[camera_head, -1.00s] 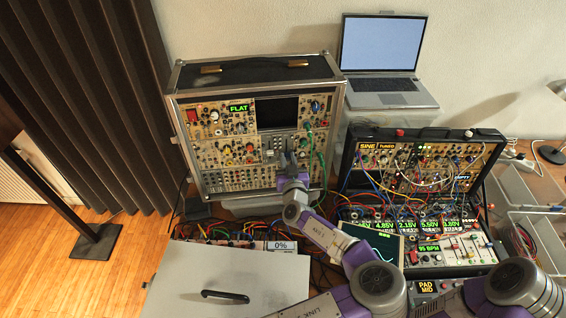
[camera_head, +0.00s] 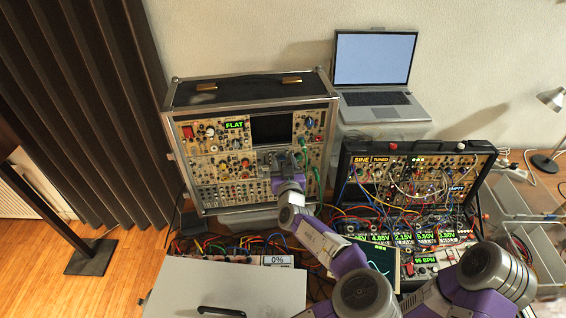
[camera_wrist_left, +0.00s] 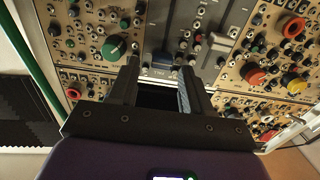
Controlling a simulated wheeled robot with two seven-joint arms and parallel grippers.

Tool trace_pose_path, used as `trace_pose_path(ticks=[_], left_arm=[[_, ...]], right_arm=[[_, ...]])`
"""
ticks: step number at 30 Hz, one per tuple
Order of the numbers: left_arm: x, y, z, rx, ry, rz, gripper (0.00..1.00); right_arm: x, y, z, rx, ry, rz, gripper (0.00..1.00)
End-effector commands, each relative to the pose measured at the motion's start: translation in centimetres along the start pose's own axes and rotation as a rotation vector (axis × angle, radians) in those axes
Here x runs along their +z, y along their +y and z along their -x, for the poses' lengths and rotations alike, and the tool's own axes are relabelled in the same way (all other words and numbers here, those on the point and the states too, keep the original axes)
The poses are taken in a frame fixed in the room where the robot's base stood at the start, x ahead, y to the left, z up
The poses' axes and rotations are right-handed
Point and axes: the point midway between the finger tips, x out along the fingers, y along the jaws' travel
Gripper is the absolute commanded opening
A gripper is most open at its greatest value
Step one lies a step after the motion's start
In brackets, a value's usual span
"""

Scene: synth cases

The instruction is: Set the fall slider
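A tall silver-edged case (camera_head: 336,130) holds tan module panels and a dark screen. A grey slider panel (camera_head: 264,160) sits below the screen, partly covered by my left gripper (camera_head: 283,158). In the left wrist view, this grey panel (camera_wrist_left: 235,12) fills the upper middle, with a pale slider cap (camera_wrist_left: 218,42) right of the fingers. Contact cannot be told. The small lettering is too blurred to identify the fall slider. My right gripper is out of view.
A black case (camera_head: 420,150) with cables and lit readouts stands to the right. A laptop (camera_head: 375,75) sits behind it. A grey lid (camera_head: 190,290) lies in front, below a cabled strip reading 0% (camera_head: 277,260). Green cables hang beside my left gripper.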

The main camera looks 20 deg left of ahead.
Motion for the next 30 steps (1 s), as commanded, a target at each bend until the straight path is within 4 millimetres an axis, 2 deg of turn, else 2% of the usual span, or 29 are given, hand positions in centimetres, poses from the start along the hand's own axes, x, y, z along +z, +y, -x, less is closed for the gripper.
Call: trace_pose_path(ticks=[5,8,16,21,30], left_arm=[[0.1,0.0,0.1,0.0,-0.002,-0.001,0.49],[0.1,0.1,0.9,0.001,-0.002,0.001,0.49],[0.1,0.1,5.4,0.002,-0.002,0.001,0.49],[0.1,0.1,7.2,0.001,-0.001,0.0,0.49],[0.0,0.0,7.6,0.0,-0.001,0.0,0.49]], right_arm=[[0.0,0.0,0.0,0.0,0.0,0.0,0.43],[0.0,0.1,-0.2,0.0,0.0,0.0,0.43],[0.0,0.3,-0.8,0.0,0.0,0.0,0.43],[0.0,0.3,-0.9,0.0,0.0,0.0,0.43],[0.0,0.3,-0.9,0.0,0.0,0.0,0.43]])
